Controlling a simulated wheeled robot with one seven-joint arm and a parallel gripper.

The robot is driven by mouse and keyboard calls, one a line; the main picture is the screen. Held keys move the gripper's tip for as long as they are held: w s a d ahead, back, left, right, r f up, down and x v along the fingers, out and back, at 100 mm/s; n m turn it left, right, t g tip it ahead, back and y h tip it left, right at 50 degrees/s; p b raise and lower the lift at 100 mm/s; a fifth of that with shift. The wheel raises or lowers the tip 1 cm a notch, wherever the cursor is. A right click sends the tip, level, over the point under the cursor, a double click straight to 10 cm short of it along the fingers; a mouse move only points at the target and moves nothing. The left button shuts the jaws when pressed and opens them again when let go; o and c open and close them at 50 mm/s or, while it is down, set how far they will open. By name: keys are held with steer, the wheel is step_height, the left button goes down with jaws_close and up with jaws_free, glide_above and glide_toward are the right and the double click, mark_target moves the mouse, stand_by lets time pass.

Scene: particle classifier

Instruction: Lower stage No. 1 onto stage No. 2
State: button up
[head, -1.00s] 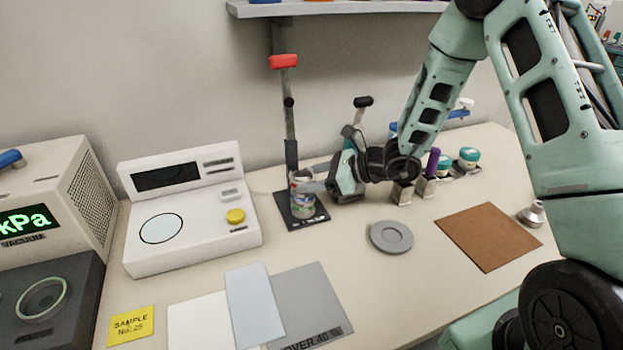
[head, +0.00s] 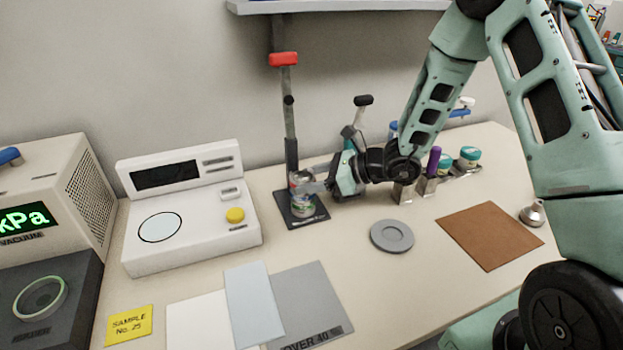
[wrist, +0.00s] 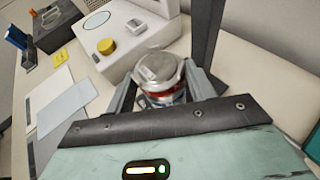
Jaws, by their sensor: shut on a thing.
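My gripper (head: 309,186) comes in from the right, level, at the stand with the black base (head: 322,214) and upright post. It is shut on a clear cylindrical stage (head: 299,177) with a red band; which number it bears I cannot read. In the wrist view the same stage (wrist: 158,70) sits between the two fingers, its round top facing up. Below it a second stage (head: 302,206), with green and white showing, stands on the black base. The two look stacked in line; whether they touch I cannot tell. The fingers partly hide the join.
A white scale (head: 190,245) with a yellow button stands to the left. A grey round dish (head: 392,236) and a brown mat (head: 489,235) lie to the right. Small jars (head: 469,155) stand behind my arm. The red-handled post (head: 290,110) rises close behind the stages.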

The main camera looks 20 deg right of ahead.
steer(key=o, duration=1.1)
steer(key=shift+o, duration=0.2)
